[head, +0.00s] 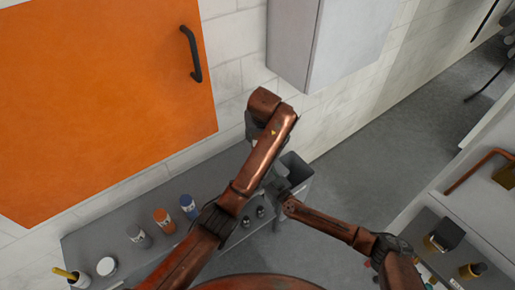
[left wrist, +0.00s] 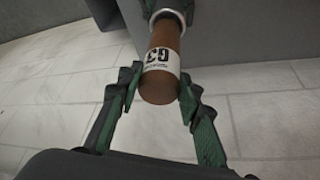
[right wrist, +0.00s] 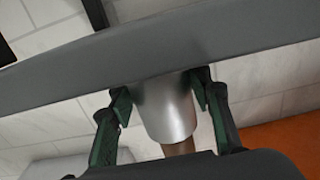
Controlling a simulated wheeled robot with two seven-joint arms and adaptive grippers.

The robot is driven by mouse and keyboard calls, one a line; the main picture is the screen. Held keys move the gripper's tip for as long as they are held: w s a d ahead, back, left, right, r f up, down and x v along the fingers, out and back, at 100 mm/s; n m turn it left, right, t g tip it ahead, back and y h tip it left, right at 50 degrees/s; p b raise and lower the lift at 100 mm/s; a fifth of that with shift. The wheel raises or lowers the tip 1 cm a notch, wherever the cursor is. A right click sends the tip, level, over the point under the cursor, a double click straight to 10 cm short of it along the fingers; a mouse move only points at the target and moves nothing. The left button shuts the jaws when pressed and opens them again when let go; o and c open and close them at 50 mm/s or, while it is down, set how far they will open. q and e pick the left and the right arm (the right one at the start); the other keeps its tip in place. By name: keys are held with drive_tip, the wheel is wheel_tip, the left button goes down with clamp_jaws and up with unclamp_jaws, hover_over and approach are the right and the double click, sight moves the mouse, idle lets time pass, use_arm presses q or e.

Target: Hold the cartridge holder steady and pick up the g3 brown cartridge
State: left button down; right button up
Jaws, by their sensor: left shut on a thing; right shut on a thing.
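The brown cartridge (left wrist: 162,62) with a white G3 label is between the fingers of my left gripper (left wrist: 158,85) in the left wrist view, and they are shut on it. Its far end meets the rim of a silver cylinder, the cartridge holder (right wrist: 168,110). My right gripper (right wrist: 162,90) is shut on this holder, one finger on each side. A bit of the brown cartridge (right wrist: 180,147) shows beyond the holder in the right wrist view. How deep the cartridge sits in the holder is hidden. In the head view my left arm covers most of this area.
A grey bench (head: 85,240) runs along the wall, with a blue cartridge (head: 188,206), an orange one (head: 164,221), a grey one (head: 139,237) and a round white-topped container (head: 106,267). An orange door (head: 100,100) and grey wall cabinet (head: 325,45) stand behind. Open floor lies right.

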use_arm(q)
wheel_tip(320, 180, up, 7)
drive_tip(key=shift+r, duration=0.1)
idle(0.4)
use_arm(e)
drive_tip(key=o, duration=1.4)
drive_tip(key=shift+c, duration=0.2)
